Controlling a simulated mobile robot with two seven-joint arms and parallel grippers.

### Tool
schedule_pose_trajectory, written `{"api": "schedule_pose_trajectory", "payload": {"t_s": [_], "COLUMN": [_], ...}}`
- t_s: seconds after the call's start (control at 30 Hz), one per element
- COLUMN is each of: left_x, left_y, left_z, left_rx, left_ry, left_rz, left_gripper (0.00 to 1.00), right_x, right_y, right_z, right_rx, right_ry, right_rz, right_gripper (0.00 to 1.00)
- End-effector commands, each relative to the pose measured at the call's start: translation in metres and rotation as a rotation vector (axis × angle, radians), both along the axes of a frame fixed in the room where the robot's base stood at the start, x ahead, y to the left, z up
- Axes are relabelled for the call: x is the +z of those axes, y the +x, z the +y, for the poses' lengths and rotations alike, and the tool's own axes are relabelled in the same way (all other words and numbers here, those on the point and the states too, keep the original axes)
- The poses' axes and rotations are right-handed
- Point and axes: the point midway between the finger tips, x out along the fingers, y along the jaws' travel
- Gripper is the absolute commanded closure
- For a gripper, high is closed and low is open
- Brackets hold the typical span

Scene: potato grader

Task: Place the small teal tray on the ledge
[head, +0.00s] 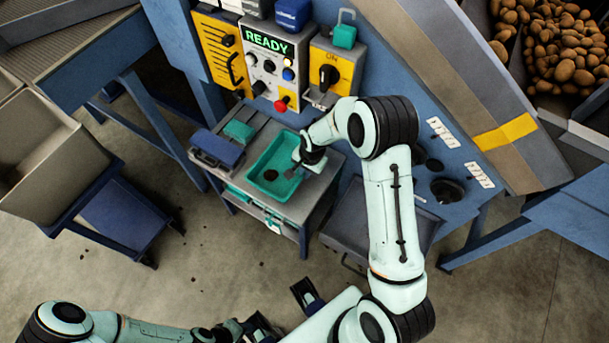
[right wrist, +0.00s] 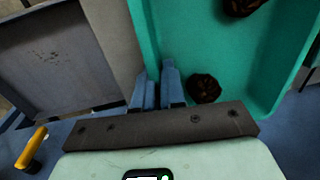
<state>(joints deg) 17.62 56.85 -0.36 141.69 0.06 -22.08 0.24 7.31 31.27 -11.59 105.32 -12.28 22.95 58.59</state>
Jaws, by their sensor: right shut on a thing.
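The small teal tray (head: 262,180) is on or just above the grey top of a small stand (head: 309,198); I cannot tell if it touches. Dark clods lie in it. My right gripper (head: 298,163) is at the tray's right side, shut on its rim. In the right wrist view the blue fingers (right wrist: 157,88) close at the tray's wall, and the tray (right wrist: 225,55) fills the upper right. My left gripper (head: 262,326) is low in the head view, away from the tray, partly cut off; its jaw state is unclear. I cannot single out a separate ledge for certain.
A dark blue bin (head: 217,150) and a small teal piece (head: 239,131) occupy the stand's left and back. A control panel (head: 268,68) with a READY display rises behind. A grey box (head: 365,222) is right of the stand. Potatoes (head: 560,50) fill the upper right.

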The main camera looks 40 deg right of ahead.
Motion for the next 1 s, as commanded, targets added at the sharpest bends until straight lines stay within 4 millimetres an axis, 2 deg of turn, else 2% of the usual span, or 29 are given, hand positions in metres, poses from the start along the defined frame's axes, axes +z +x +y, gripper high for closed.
{"api": "schedule_pose_trajectory", "payload": {"t_s": [0.27,0.63,0.67,0.7,0.73,1.0], "left_x": [-0.002,-0.006,-0.005,-0.004,-0.004,-0.004], "left_y": [0.000,-0.002,-0.001,-0.001,-0.001,-0.001], "left_z": [0.000,0.000,0.000,0.000,0.000,0.000], "left_rx": [0.000,0.000,0.000,0.000,0.000,0.000], "left_ry": [0.000,0.000,0.000,0.000,0.000,0.000], "left_rz": [0.000,0.001,0.001,0.001,0.001,0.001], "left_gripper": [0.57,0.57,0.57,0.57,0.57,0.57], "right_x": [-0.035,-0.039,-0.039,-0.038,-0.038,-0.037], "right_y": [0.000,0.000,0.000,0.000,0.000,0.000], "right_z": [0.000,0.000,0.000,0.000,0.000,0.000], "right_rx": [-0.001,0.001,0.001,0.001,0.001,0.001], "right_ry": [0.001,0.000,-0.001,-0.001,0.000,0.001], "right_rz": [0.000,-0.001,0.001,0.001,0.000,0.000], "right_gripper": [1.00,1.00,0.81,0.68,0.65,0.65]}}
